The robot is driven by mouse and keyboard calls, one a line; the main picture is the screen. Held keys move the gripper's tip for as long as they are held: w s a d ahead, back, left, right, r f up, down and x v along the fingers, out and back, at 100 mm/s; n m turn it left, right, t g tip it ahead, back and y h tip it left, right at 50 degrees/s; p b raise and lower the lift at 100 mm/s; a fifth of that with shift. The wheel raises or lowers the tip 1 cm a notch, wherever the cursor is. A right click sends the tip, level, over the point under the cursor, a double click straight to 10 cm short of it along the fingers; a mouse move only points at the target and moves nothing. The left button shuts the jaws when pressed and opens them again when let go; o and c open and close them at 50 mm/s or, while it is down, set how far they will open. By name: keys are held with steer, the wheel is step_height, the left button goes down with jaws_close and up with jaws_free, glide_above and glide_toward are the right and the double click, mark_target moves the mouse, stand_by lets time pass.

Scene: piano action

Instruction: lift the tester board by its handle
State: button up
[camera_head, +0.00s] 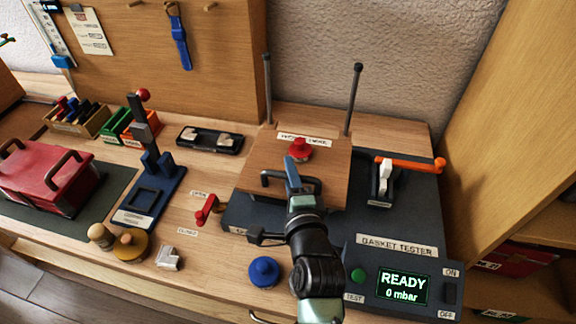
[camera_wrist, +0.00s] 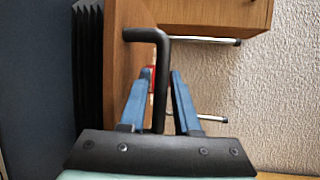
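The tester board (camera_head: 253,158) is a wooden plate with a red knob (camera_head: 299,149) on top, in front of two upright rods. Its black bar handle (camera_head: 268,178) sits at the front edge. In the wrist view the board (camera_wrist: 118,65) is seen edge-on, and the handle (camera_wrist: 160,75) bends out from it and runs between my fingers. My gripper (camera_head: 291,171) is at the handle. In the wrist view its two blue fingers (camera_wrist: 161,76) are apart, one on each side of the bar, with a narrow gap showing. The bar's lower part is hidden by my gripper.
The dark gasket tester (camera_head: 396,246) reads READY, 0 mbar. A lever with an orange handle (camera_head: 410,162) stands right of the board. A red clamp (camera_head: 207,210) is to the left, a blue knob (camera_head: 264,271) in front. A wooden cabinet bounds the right side.

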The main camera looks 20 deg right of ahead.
steer(key=shift+x, duration=1.1)
jaws_close()
stand_by(0.7)
